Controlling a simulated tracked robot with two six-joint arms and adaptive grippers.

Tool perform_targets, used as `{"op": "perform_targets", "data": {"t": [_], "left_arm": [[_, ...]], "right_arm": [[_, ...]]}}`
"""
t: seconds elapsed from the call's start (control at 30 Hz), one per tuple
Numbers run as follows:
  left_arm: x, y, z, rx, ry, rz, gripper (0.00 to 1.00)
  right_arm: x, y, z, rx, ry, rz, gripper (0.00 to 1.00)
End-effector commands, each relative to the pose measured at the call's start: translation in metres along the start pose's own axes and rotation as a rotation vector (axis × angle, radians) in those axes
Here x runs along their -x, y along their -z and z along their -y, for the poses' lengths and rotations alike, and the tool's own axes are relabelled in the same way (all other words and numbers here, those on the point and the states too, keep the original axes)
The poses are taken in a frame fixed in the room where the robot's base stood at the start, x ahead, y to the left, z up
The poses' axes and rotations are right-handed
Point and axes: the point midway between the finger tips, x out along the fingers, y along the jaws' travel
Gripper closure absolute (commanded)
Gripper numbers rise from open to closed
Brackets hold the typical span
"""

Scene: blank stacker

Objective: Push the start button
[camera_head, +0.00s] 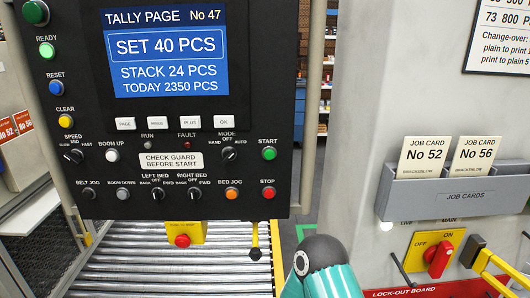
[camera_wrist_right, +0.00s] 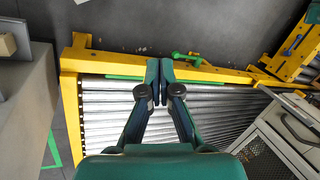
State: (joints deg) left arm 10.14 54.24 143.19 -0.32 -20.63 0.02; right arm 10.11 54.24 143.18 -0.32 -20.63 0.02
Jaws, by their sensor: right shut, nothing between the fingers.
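The green START button (camera_head: 269,153) is at the right of the lower part of the dark control panel (camera_head: 225,200), with its label above it. A red STOP button (camera_head: 268,193) is straight below it. My right gripper (camera_wrist_right: 160,66) is shut and empty in the right wrist view, pointing over the roller conveyor. The START button is not visible in that view. A teal part of my arm (camera_head: 335,280) shows at the bottom of the head view, below the panel and apart from it. My left gripper is not in view.
The panel also carries a tally screen (camera_head: 166,50), switches and other buttons. A red stop button on a yellow box (camera_head: 183,240) hangs below it. The roller conveyor (camera_head: 150,270) runs underneath. A job card holder (camera_head: 455,197) and a red-yellow isolator switch (camera_head: 438,257) are at right.

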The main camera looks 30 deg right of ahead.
Motion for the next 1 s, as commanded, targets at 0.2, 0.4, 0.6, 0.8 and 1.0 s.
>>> {"op": "perform_targets", "data": {"t": [0.2,0.4,0.6,0.8,1.0], "left_arm": [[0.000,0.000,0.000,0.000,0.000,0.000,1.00],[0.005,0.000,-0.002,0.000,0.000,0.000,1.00],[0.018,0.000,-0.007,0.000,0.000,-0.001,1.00],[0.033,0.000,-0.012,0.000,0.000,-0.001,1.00],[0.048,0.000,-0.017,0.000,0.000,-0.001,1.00]], "right_arm": [[0.001,0.001,0.000,0.000,0.000,-0.001,1.00],[0.023,0.028,0.005,0.015,0.002,-0.062,1.00],[0.098,0.099,0.019,0.061,0.006,-0.231,1.00],[0.219,0.167,0.037,0.118,0.003,-0.451,1.00],[0.356,0.200,0.053,0.168,-0.008,-0.665,1.00]]}}
